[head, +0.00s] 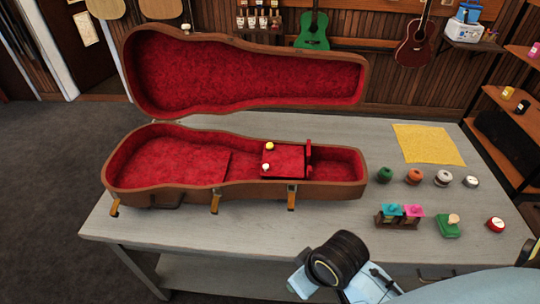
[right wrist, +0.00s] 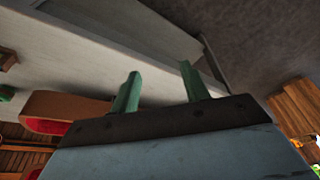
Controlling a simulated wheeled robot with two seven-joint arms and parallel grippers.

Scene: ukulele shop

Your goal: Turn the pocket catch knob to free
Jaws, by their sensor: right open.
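The brown instrument case (head: 140,197) lies open on the grey table, its red-lined lid (head: 245,83) raised at the back. A red pocket lid (head: 285,161) sits in the case's right half and looks closed. A yellow knob (head: 270,146) stands at its back left and a pale knob (head: 265,167) at its front left. I cannot tell which is the catch knob, nor its setting. My right gripper (right wrist: 160,84) is open and empty, its green fingers apart. It is away from the case, whose end (right wrist: 65,108) shows at the left of the wrist view. My left gripper is out of view.
The grey table (head: 330,228) has a yellow cloth (head: 428,144) at the back right. Several small round tins and a rack with teal and pink blocks (head: 400,214) stand right of the case. A green block (head: 448,226) sits beside the rack. Open latches hang along the case's front.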

